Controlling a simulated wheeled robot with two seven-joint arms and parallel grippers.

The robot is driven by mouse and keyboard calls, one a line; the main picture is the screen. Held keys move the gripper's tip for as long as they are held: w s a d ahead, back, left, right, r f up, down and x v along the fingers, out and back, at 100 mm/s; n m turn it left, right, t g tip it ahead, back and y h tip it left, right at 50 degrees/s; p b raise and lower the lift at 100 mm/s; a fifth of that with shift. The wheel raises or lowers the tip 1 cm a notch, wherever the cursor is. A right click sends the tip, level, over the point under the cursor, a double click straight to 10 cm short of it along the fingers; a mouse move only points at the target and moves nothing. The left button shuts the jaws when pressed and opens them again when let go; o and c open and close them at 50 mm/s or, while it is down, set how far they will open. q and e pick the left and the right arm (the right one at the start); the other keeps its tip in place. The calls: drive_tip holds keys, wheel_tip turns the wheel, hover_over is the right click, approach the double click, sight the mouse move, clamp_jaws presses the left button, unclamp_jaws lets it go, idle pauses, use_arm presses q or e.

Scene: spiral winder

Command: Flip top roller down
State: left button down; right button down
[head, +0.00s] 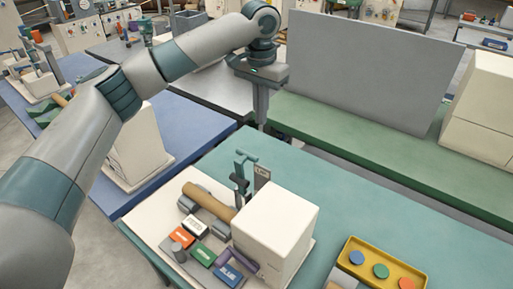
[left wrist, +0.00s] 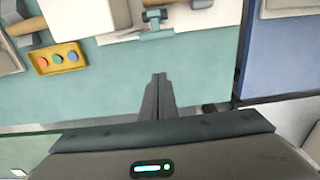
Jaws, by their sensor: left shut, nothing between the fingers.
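The winder stands on the teal table as a white box (head: 275,232) on a pale base, with a brown cylinder (head: 208,200) lying beside the box. An upright bracket with a teal T-shaped bar (head: 246,158) rises behind the cylinder; I cannot tell for sure which part is the top roller. The T-shaped bar also shows at the top of the left wrist view (left wrist: 157,13). My left gripper (head: 262,122) points down, shut and empty, above and behind the bracket, apart from it. Its fingers show in the left wrist view (left wrist: 158,78). My right gripper is out of view.
Several coloured blocks (head: 202,254) sit on the base's front. A yellow tray (head: 412,268) with coloured discs lies at right. A green bench (head: 360,145) with a grey panel (head: 375,65) stands behind; a blue table (head: 190,125) is at left.

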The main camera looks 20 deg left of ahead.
use_arm(q)
drive_tip(key=shift+s+r, duration=0.1)
drive_tip(key=shift+s, duration=0.1)
drive_tip(key=s+a+f+p, duration=0.1)
drive_tip(key=s+f+p, duration=0.2)
drive_tip(key=f+p, duration=0.3)
wheel_tip(320, 180, down, 3)
drive_tip(key=shift+r, duration=0.1)
idle(0.7)
drive_tip(key=shift+a, duration=0.1)
